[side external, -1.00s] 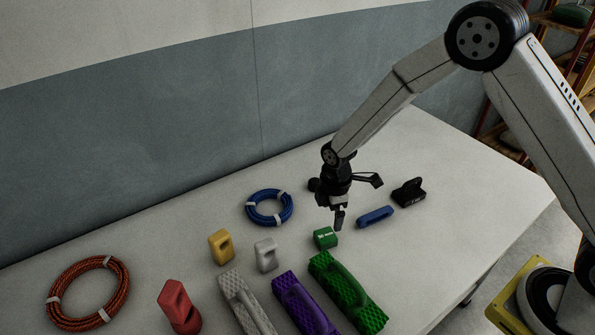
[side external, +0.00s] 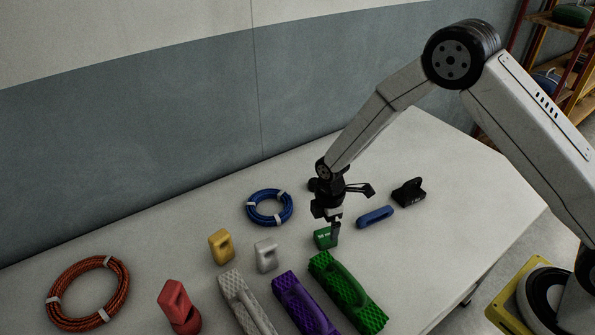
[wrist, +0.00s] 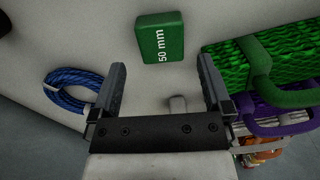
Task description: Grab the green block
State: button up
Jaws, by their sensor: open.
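The green block (side external: 322,238) is a small box on the table. In the wrist view the green block (wrist: 160,38) shows white "50 mm" lettering and lies beyond the fingertips, roughly centred between them. My gripper (side external: 334,232) points down right at the block in the side view, and one finger covers part of it. In the wrist view my gripper (wrist: 162,75) is open, with nothing between its two fingers.
A larger green handled piece (side external: 345,292) and a purple one (side external: 303,305) lie in front of the block. A grey-white block (side external: 265,255), a yellow block (side external: 221,247) and a blue rope coil (side external: 268,208) lie left. A blue bar (side external: 375,217) and black holder (side external: 408,192) lie right.

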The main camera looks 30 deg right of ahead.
aim_at(326, 235)
jog(key=shift+f, duration=2.6)
jog(key=c, duration=1.2)
jog(key=shift+r, duration=0.1)
